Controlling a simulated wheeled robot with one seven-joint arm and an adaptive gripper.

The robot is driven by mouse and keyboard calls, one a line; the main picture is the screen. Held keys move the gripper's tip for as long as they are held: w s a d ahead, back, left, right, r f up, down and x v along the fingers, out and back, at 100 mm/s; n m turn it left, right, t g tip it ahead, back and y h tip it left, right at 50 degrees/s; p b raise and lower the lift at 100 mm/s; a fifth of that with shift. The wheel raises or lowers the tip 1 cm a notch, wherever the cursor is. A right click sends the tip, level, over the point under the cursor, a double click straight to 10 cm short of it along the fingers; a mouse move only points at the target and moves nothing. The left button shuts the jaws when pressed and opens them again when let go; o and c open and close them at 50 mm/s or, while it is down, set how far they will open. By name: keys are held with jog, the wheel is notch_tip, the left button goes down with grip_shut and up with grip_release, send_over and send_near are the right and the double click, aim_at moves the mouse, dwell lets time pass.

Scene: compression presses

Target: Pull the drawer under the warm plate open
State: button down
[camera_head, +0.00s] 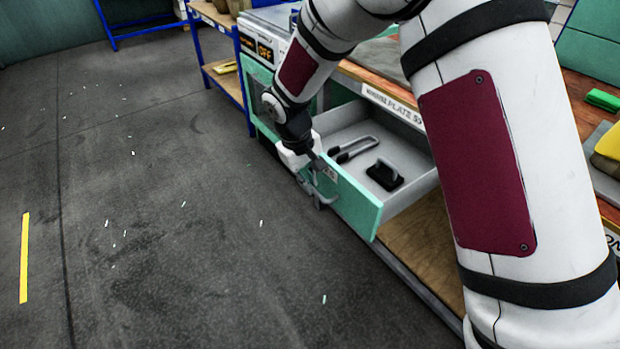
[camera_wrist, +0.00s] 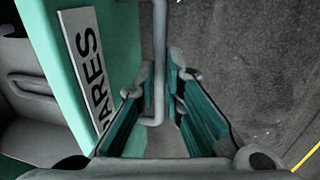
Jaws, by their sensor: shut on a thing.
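The drawer (camera_head: 357,203) with a green front and grey inside stands well open below the edge labelled with "PLATE" (camera_head: 392,105). My gripper (camera_head: 318,192) is at the outer side of the drawer front, with its fingers around the grey bar handle. In the wrist view the handle (camera_wrist: 159,60) runs between the two fingers of my gripper (camera_wrist: 170,100), and my gripper is shut on it. The green drawer front (camera_wrist: 40,30) with a white label ending in "ARES" (camera_wrist: 88,65) is beside the fingers. My arm hides much of the warm plate.
In the drawer lie a grey looped tool (camera_head: 352,149) and a black block with a handle (camera_head: 385,175). The dark floor (camera_head: 150,220) in front is clear apart from small scraps.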

jog(key=c, duration=1.7)
grip_release()
jog(key=shift+r, duration=0.1)
jog(key=r, duration=0.4)
jog(key=s+a+r, duration=0.1)
jog(key=r, duration=0.2)
jog(key=a+r, duration=0.1)
jog(key=r, duration=0.3)
jog(key=shift+s+r, duration=0.15)
jog(key=shift+r, duration=0.15)
